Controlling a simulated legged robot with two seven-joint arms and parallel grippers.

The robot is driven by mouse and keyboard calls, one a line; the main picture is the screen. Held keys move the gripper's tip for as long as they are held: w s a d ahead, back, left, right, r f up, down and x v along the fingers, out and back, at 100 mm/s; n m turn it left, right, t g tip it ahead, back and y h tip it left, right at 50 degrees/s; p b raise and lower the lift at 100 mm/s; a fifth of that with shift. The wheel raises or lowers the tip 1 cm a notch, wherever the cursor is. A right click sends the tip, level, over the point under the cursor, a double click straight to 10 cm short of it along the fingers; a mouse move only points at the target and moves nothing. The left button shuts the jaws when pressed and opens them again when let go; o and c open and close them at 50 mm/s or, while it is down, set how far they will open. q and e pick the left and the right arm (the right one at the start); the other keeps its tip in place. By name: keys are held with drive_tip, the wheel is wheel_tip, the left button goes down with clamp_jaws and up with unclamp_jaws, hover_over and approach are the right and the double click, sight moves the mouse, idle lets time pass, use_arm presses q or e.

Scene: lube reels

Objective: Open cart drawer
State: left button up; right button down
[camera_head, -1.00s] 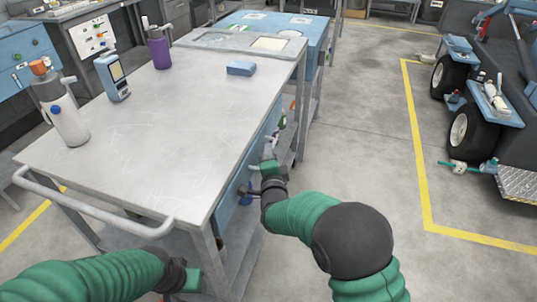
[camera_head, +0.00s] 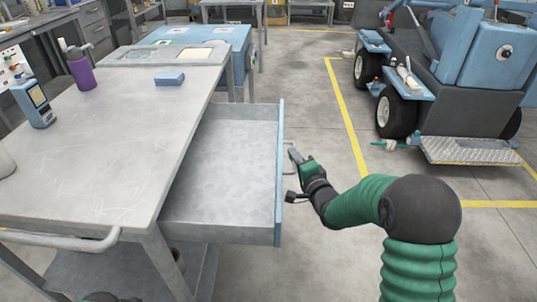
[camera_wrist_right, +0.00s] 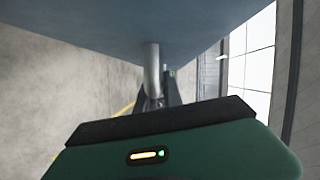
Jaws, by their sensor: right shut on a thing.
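The cart (camera_head: 110,150) has a pale grey metal top and stands at the left of the head view. Its drawer (camera_head: 225,165) is pulled far out to the right and looks empty inside, with a blue front panel (camera_head: 280,170). My right gripper (camera_head: 293,157) is at the outer side of that panel, shut on the drawer handle (camera_head: 291,150). In the right wrist view the metal handle (camera_wrist_right: 152,70) runs between the dark fingers (camera_wrist_right: 160,95), below the blue panel. At the bottom edge of the head view only a dark bit of my left arm shows; its gripper is not visible.
A wheeled blue vehicle (camera_head: 440,80) stands at the right behind a yellow floor line (camera_head: 345,115). Floor between is clear.

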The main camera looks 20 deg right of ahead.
drive_tip(key=d, duration=0.1)
drive_tip(key=s+d, duration=0.1)
drive_tip(key=d, duration=0.1)
drive_tip(key=shift+d+f, duration=0.15)
drive_tip(key=c, duration=1.8)
unclamp_jaws()
drive_tip(key=o, duration=0.3)
drive_tip(key=shift+w+d+p, duration=0.1)
drive_tip(key=shift+p, duration=0.2)
